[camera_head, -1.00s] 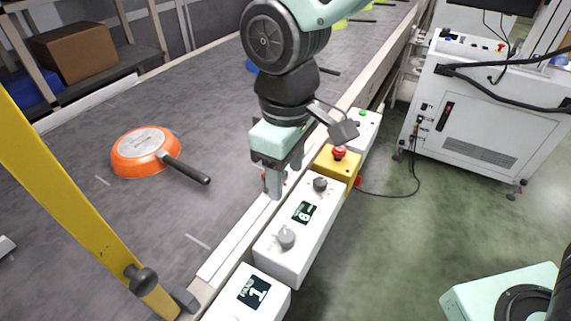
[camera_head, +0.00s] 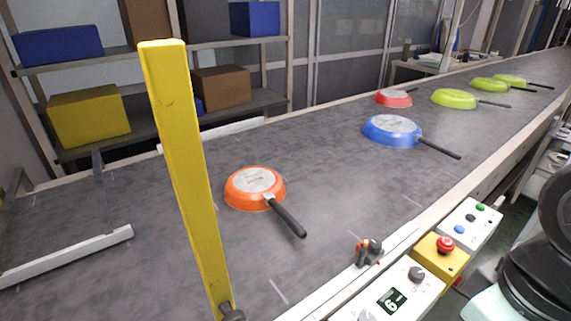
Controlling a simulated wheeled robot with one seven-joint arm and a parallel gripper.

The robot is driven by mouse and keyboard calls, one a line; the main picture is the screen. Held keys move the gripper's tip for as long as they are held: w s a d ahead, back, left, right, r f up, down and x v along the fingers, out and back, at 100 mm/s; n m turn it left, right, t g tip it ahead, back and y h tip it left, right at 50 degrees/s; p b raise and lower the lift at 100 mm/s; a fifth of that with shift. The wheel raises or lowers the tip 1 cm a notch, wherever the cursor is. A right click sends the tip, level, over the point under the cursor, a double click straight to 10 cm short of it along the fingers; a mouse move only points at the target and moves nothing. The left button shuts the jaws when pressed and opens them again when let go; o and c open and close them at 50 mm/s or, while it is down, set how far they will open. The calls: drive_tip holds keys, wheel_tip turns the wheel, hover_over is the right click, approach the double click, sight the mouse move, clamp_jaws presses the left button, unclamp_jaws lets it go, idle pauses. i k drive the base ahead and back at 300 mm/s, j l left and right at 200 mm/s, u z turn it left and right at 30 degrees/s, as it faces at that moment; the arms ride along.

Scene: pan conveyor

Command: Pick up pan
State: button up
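An orange pan (camera_head: 254,188) lies upside down on the grey conveyor belt (camera_head: 320,180), its grey base up. Its black handle points down and right, toward the near belt edge. A blue pan (camera_head: 392,130) lies farther along the belt, also bottom up. Beyond it are a red pan (camera_head: 393,98) and several green pans (camera_head: 455,98). My gripper is outside the picture; only a dark part of my arm shows at the right edge.
A yellow post (camera_head: 185,180) stands in front of the belt at left. Control boxes with a red button (camera_head: 446,243) line the near belt edge. A small black and orange item (camera_head: 368,252) sits on that edge. Shelves with boxes (camera_head: 90,115) stand behind.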

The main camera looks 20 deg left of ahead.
sight(252, 188)
drive_tip(key=i+l+u, duration=0.15)
drive_tip(key=i+l, duration=0.75)
drive_tip(key=u, duration=2.45)
drive_tip(key=k+l, duration=0.05)
